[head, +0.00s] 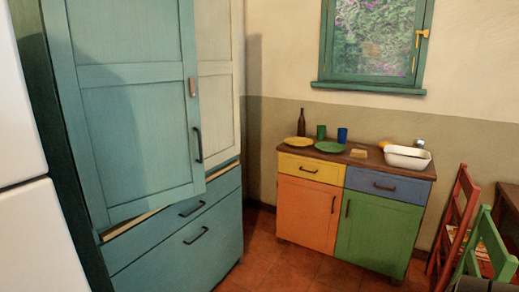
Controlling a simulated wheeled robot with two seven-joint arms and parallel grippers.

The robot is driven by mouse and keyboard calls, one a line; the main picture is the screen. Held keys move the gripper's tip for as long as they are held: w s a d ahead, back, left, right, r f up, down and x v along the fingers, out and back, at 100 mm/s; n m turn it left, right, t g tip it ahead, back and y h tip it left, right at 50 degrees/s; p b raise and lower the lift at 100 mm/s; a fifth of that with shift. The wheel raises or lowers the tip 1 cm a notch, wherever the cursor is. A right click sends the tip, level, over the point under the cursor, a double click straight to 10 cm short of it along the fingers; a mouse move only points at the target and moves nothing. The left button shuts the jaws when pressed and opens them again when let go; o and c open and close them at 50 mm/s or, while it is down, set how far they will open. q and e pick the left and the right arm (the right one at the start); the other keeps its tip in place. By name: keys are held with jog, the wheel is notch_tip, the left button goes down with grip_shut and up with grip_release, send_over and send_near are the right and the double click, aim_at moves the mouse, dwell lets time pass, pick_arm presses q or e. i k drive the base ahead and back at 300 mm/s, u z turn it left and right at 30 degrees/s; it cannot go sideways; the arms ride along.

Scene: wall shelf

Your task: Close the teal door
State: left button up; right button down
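The teal door (130,110) is on the tall teal cabinet (165,250) at the left of the head view. It stands partly open, with its right edge swung out from the cabinet front. A dark bar handle (198,145) sits near that edge, with a small reddish-brown fitting (193,87) above it. A pale strip of the cabinet (125,222) shows below the door. The cabinet's inside is hidden behind the door. Neither of my grippers shows in the head view.
A cream door panel (220,95) is right of the teal door, with teal drawers below. A white appliance-like block (20,150) stands at the left edge. A colourful sideboard (345,215) and chairs (460,215) are at the right. Tiled floor (285,268) shows between.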

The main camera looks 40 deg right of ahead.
aim_at(122, 69)
jog(key=z, duration=0.25)
jog(key=i, duration=1)
